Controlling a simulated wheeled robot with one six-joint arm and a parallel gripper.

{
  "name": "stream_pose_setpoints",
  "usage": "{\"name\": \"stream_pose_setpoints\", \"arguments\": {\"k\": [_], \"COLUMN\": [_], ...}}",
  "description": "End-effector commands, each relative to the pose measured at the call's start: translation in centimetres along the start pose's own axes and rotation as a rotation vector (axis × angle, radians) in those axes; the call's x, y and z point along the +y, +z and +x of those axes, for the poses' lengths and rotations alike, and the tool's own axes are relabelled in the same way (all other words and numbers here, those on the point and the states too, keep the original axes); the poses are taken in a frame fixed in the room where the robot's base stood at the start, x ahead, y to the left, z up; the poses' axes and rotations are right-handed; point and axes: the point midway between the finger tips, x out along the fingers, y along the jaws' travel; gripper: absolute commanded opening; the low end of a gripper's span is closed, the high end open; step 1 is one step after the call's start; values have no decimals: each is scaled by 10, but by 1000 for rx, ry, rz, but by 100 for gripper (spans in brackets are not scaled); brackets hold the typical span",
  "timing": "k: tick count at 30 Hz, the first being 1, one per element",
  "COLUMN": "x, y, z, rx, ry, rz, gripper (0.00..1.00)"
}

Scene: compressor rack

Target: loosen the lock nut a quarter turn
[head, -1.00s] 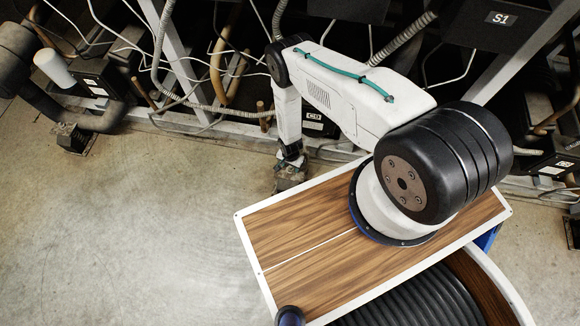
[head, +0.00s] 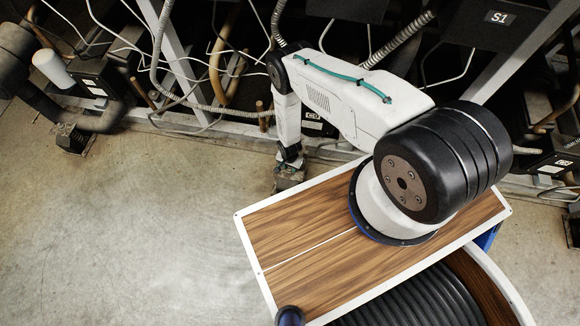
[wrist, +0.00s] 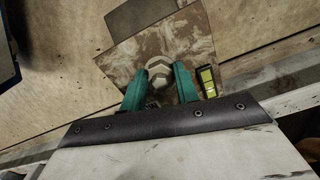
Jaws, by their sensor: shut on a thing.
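The lock nut (wrist: 158,68) is a pale hexagonal nut on a worn, rusty foot plate (wrist: 190,38) in the wrist view. My gripper (wrist: 158,80) has two green fingers, one on each side of the nut, and is shut on it. In the head view my arm reaches down to a small rusty foot block (head: 289,176) at the base of the rack. There the nut and the fingertips are too small or hidden to make out.
A small yellow-green level vial (wrist: 207,80) sits right of the fingers. The rack's bottom rail (head: 215,127) runs behind the foot, with pipes and cables above. Another foot (head: 73,138) stands at left. The concrete floor (head: 120,230) is clear at front left.

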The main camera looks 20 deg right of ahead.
Motion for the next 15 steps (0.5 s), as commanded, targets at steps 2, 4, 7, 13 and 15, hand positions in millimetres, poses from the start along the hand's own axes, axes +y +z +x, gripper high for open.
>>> {"name": "stream_pose_setpoints", "arguments": {"k": [2, 4, 7, 13, 15], "x": [1, 1, 1, 2, 2], "y": [2, 2, 2, 3, 3], "z": [0, 0, 0, 1, 1], "rx": [-2, -3, -3, -4, -4], "ry": [3, 3, 3, 3, 3], "rz": [-31, -69, -139, -316, -384], "gripper": [8, 8, 8, 8, 8]}}
